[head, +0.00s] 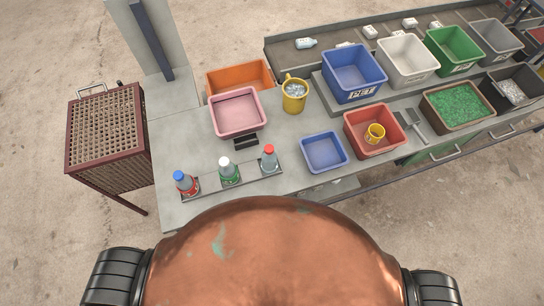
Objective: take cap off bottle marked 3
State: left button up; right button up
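Three capped bottles stand upright in a row on a dark rack (206,188) near the table's front left. The left bottle has a red label and a blue cap (179,175). The middle bottle has a green label and a white cap (224,161). The right bottle has a pale, greyish body and a red cap (269,149). Any number markings are too small to read, so I cannot tell which bottle is marked 3. Neither of my grippers shows in the head view; only parts of my own body are at the bottom.
A shallow blue tray (324,165) stands right of the bottles, beside a red bin (351,127) holding a yellow cup (375,133). A pink bin (224,133) and a yellow jug (294,104) stand behind. A mesh cage (104,128) is left. The table's front edge is close to the rack.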

aim_at(270, 165)
jog(key=u, duration=0.1)
jog(key=k, duration=1)
jog(key=u, duration=0.05)
